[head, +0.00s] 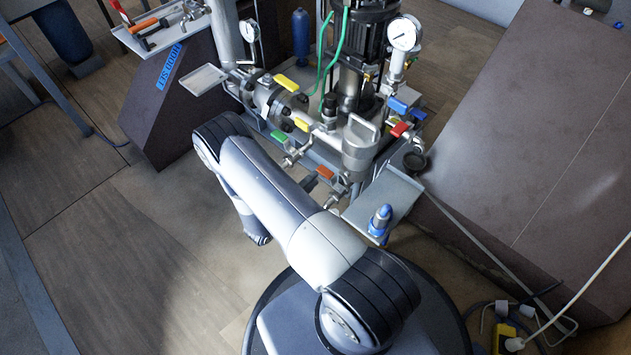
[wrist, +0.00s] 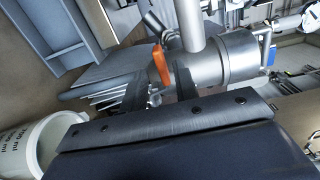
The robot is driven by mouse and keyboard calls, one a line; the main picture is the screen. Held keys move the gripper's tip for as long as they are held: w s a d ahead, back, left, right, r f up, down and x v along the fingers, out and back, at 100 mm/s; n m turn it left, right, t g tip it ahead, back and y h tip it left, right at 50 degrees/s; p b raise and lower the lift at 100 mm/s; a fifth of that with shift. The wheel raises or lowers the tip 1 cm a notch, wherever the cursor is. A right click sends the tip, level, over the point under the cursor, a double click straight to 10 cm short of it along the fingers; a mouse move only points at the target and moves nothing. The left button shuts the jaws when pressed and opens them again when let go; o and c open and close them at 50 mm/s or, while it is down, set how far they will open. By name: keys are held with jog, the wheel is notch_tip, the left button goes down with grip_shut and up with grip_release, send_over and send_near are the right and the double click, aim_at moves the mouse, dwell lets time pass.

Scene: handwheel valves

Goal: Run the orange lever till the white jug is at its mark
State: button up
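The orange lever (wrist: 161,66) stands out from a grey metal pipe fitting in the wrist view. My gripper (wrist: 160,88) has its two dark fingers apart, one on each side of the lever, with narrow gaps visible. I cannot tell how deep the lever sits between them. The white jug (wrist: 52,140), with dark printed markings, is at the lower left of the wrist view, partly cut off by my gripper's body. Its liquid level and mark cannot be read. In the head view, an orange-red lever (head: 324,173) shows low on the pipework; the jug and my gripper are not visible there.
Yellow levers (head: 286,82), a green lever (head: 279,136), a red lever (head: 400,129) and a blue lever (head: 399,106) crowd the pipework nearby. Open floor lies left.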

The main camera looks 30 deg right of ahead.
jog(key=shift+x, duration=1.5)
grip_shut()
